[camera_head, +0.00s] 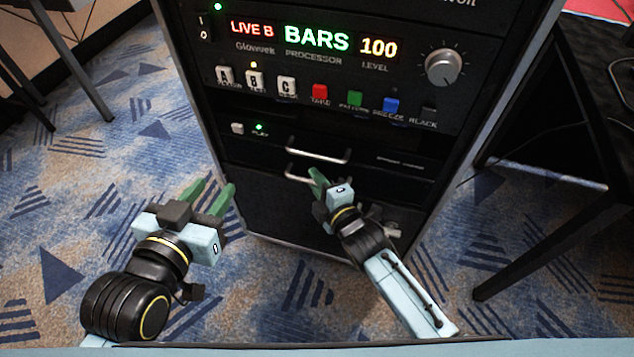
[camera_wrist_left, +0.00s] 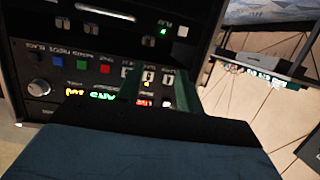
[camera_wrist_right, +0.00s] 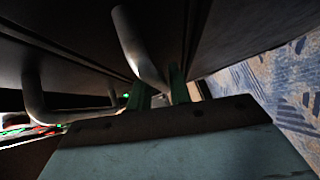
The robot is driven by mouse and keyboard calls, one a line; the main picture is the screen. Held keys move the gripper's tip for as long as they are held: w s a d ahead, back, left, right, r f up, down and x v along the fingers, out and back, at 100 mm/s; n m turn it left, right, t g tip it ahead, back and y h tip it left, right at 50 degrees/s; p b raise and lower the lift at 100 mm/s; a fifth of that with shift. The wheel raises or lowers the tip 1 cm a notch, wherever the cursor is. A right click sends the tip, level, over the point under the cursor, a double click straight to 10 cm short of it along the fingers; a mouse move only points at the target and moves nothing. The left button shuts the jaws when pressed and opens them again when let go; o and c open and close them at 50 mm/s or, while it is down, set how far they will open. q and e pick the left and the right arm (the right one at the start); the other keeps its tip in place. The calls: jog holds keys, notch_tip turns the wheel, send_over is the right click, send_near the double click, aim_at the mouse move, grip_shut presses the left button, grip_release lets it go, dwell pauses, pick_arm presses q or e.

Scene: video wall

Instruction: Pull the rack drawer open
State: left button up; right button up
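The black rack (camera_head: 345,217) stands in front of me. A silver upper handle (camera_head: 320,157) sits on the panel with a green light, and a lower drawer handle (camera_head: 292,177) is just below it. My right gripper (camera_head: 317,183) is at the right part of the lower handle. In the right wrist view the lower handle (camera_wrist_right: 135,45) runs down between the two green fingers, which look closed around it; the contact is partly dark. My left gripper (camera_head: 208,197) is open and empty, left of the rack and apart from it.
The upper handle also shows in the right wrist view (camera_wrist_right: 36,100), close beside the lower one. Buttons and a knob (camera_head: 444,66) are higher on the rack. A dark table leg (camera_head: 545,245) stands at the right. The patterned carpet (camera_head: 95,215) is clear at the left.

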grip_shut()
jog(key=shift+a, duration=0.1)
dwell(0.3)
